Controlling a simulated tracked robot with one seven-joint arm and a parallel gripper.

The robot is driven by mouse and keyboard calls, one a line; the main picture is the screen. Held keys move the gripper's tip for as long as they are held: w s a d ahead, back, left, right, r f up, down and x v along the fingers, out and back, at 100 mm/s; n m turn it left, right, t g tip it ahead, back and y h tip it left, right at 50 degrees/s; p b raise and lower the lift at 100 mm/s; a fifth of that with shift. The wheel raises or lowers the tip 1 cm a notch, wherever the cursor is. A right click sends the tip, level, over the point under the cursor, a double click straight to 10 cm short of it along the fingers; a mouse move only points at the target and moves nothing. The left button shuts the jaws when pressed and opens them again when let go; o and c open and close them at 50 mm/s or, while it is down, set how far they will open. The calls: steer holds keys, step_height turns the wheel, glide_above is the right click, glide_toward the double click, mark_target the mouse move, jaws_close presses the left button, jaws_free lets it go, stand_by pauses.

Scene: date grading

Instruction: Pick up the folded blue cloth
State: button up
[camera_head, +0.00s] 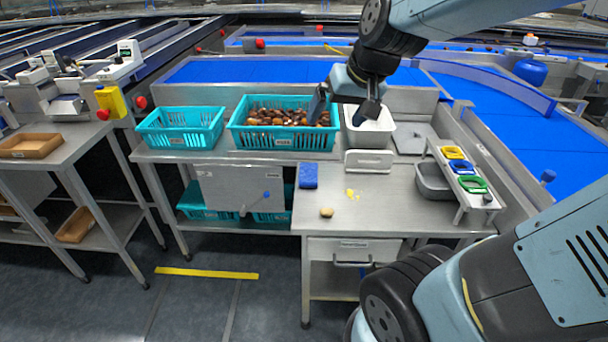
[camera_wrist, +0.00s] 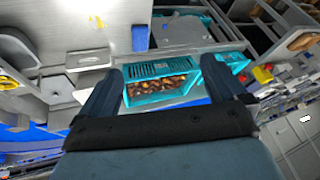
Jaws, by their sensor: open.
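The folded blue cloth (camera_head: 308,176) lies flat near the left edge of the steel bench (camera_head: 395,205) in the head view. It also shows as a small blue patch near the top of the wrist view (camera_wrist: 140,38).
A teal crate (camera_head: 238,139) of dates and an empty teal crate (camera_head: 181,127) stand at the back left. A beige lump (camera_head: 327,212) and yellow scraps (camera_head: 351,194) lie near the cloth. A grey tub (camera_head: 433,181) stands right.

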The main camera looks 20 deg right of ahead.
steer(key=w+a+f+m, duration=0.2)
steer(key=w+f, duration=0.9)
steer(key=w, duration=0.1)
steer(key=m+h, duration=0.1)
steer(key=h, duration=0.3)
glide_toward(308, 172)
steer(key=shift+x, duration=4.45)
steer(key=shift+c, duration=0.3)
steer(key=c, duration=1.1)
